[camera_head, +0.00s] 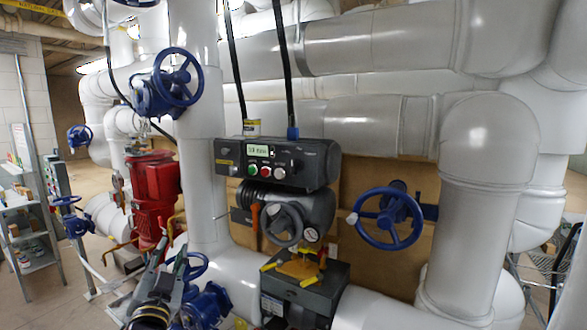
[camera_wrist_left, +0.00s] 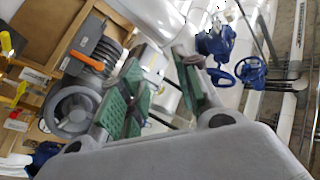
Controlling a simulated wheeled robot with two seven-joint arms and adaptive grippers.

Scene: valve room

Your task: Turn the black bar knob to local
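The dark grey actuator control box (camera_head: 310,152) is near the middle of the head view. Its front has a lit display, a green button (camera_head: 253,170), a red button (camera_head: 265,176) and a small black knob (camera_head: 280,173) right of them. The knob is too small to read its setting. My left gripper (camera_head: 168,262) is low and left of the box, well apart from it, pointing up. In the left wrist view its two green-padded fingers (camera_wrist_left: 160,90) are spread with nothing between them. The knob is not discernible there. My right gripper is out of view.
A grey handwheel (camera_head: 284,225) and orange lever (camera_head: 255,216) sit below the box. Blue handwheels stand right (camera_head: 388,218) and upper left (camera_head: 177,77). A thick white vertical pipe (camera_head: 203,160) and red valve body (camera_head: 154,185) stand left of the box. Cables rise above it.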

